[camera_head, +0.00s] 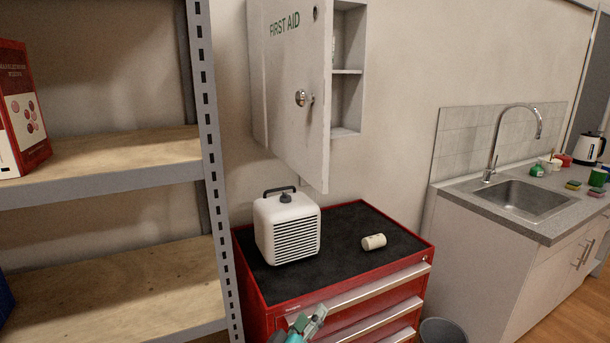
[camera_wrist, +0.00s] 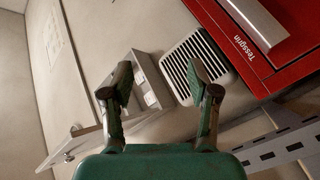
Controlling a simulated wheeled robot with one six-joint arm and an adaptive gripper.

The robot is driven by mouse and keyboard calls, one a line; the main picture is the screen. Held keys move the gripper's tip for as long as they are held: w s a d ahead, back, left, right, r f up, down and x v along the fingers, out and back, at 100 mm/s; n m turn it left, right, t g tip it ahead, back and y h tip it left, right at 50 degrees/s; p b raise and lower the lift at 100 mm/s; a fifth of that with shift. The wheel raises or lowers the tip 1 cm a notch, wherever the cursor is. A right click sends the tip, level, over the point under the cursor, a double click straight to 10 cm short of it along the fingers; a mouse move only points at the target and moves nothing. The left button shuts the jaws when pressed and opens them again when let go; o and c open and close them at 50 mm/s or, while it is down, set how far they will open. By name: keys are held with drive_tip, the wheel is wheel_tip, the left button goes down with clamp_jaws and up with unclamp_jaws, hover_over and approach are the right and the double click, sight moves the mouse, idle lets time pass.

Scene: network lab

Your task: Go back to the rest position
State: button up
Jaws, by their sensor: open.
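My gripper (camera_head: 306,322) shows at the bottom of the head view, in front of the red tool cabinet's drawers. In the wrist view my gripper (camera_wrist: 162,88) has its two green fingers spread apart, with nothing held between them. Beyond the fingers, the wrist view shows the white louvred heater (camera_wrist: 190,68), the first aid cabinet (camera_wrist: 146,85) and the red tool cabinet (camera_wrist: 262,72), all tilted.
The red tool cabinet (camera_head: 337,285) bears a white heater (camera_head: 287,228) and a white cylinder (camera_head: 374,241) lying on its side. Above it, the first aid cabinet's door (camera_head: 290,90) hangs open. A metal shelf (camera_head: 110,160) stands left, a sink counter (camera_head: 530,200) right, a bin (camera_head: 443,331) between.

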drive_tip(key=s+d+f+n+y, duration=0.1)
drive_tip(key=s+d+f+y, duration=0.1)
drive_tip(key=s+d+f, duration=0.45)
drive_tip(key=s+d+f+n+y, duration=0.1)
drive_tip(key=s+f+n+y, duration=0.15)
drive_tip(key=f, duration=0.65)
drive_tip(key=s+d+f+g+y, duration=0.1)
drive_tip(key=s+d+f, duration=0.15)
drive_tip(key=s, duration=0.45)
drive_tip(key=s+d+f+g+y, duration=0.1)
drive_tip(key=s+d+f+y, duration=0.1)
drive_tip(key=s+f, duration=0.35)
drive_tip(key=s+d+r+m+y, duration=0.1)
drive_tip(key=s, duration=0.7)
drive_tip(key=s+d+r+m, duration=0.2)
drive_tip(key=s, duration=0.6)
drive_tip(key=s+d+r+m, duration=0.2)
drive_tip(key=s+r+m, duration=0.2)
drive_tip(key=s+r, duration=0.6)
drive_tip(key=s, duration=0.3)
drive_tip(key=shift+s+d+m+t+h, duration=0.2)
drive_tip(key=shift+s+m+t+h, duration=0.1)
drive_tip(key=shift+m+t+h, duration=0.1)
drive_tip(key=shift+c, duration=0.3)
